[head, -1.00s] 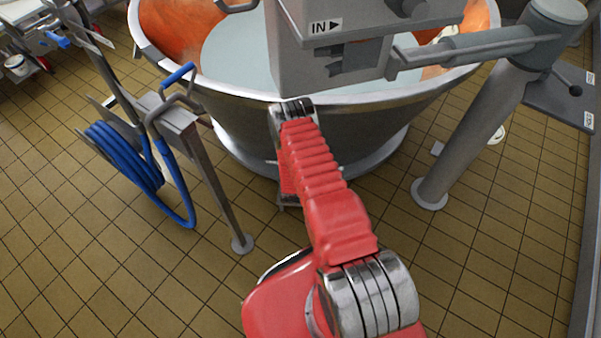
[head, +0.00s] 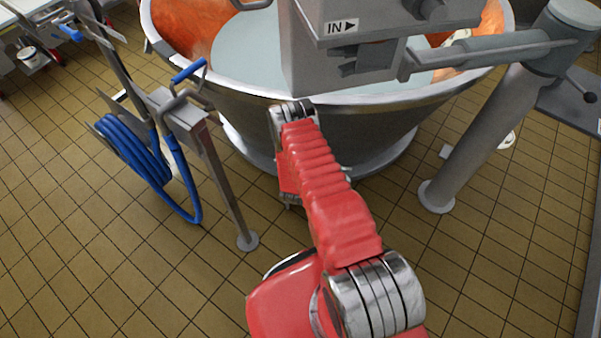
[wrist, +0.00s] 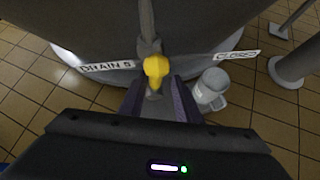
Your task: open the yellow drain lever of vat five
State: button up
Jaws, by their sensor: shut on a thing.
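The yellow drain lever (wrist: 156,68) shows in the middle of the wrist view, in front of the vat's grey pipe. My gripper (wrist: 160,92) is shut on it, with one dark finger on each side. A label reading "DRAIN 5" (wrist: 107,66) is to its left and one reading "CLOSED" (wrist: 236,55) to its right. In the head view the large copper-lined vat (head: 340,135) stands behind my red arm. The lever and fingertips are hidden there by the arm.
A white cup-like container (wrist: 210,88) is just right of the fingers. A stand with a blue hose (head: 130,150) is left of my arm. A grey post (head: 470,150) stands to the right. A grey box marked "IN" (head: 345,50) overhangs the vat. Tiled floor is open at lower left.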

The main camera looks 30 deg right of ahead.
jog(key=shift+o, duration=1)
jog(key=shift+s+f, duration=0.1)
jog(key=shift+s, duration=0.05)
jog(key=shift+w+a, duration=0.1)
jog(key=shift+w, duration=0.1)
jog(key=shift+r, duration=0.2)
jog(key=v, duration=1.3)
jog(key=shift+s+a+r, duration=0.15)
jog(key=shift+s+r, duration=0.05)
jog(key=shift+c, duration=0.3)
